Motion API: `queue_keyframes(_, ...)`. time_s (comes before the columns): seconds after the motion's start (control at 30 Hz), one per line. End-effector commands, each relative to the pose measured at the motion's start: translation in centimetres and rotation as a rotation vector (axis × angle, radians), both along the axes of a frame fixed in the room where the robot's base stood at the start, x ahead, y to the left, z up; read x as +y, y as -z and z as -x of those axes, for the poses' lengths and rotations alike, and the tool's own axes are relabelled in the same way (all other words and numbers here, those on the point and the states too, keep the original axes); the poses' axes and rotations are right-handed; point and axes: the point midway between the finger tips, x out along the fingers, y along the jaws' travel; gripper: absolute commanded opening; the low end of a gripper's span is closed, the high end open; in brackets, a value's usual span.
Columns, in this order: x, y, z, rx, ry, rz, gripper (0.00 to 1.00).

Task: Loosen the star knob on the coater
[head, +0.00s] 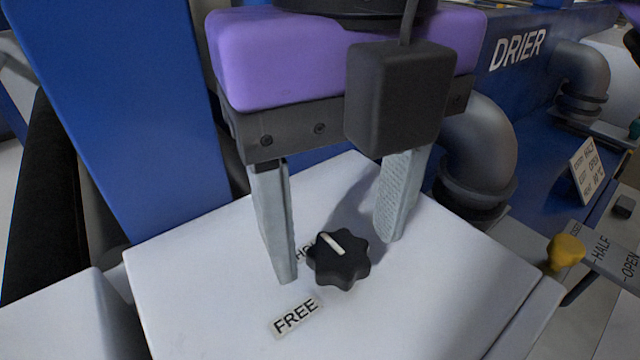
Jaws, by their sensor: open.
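The black star knob (339,262) sits on the sloping white top (430,310) of the coater housing. A white pointer line on it runs toward its upper left. A "FREE" label (296,316) is at its lower left, and a second label, starting "HO" (305,250), is partly hidden behind the knob. My gripper (340,260), with a purple body and grey fingers, is open over the knob. One finger is left of the knob, the other at its upper right. I cannot tell whether either finger touches it.
A blue panel (120,100) rises at the left. At the right are a grey bent pipe (480,150), the blue "DRIER" unit (520,48), and a yellow knob (565,250) by "HALF" and "OPEN" markings.

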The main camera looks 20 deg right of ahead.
Motion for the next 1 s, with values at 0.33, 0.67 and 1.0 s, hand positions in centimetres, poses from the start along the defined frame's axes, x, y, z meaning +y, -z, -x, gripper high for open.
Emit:
queue_keyframes(0.33, 0.04, 0.80, 0.03, -0.001, 0.000, -0.001, 0.63)
queue_keyframes(0.67, 0.03, 0.77, 0.03, -0.001, 0.000, -0.001, 0.08)
queue_keyframes(1.0, 0.02, 0.89, 0.01, -0.001, -0.039, -0.001, 0.00)
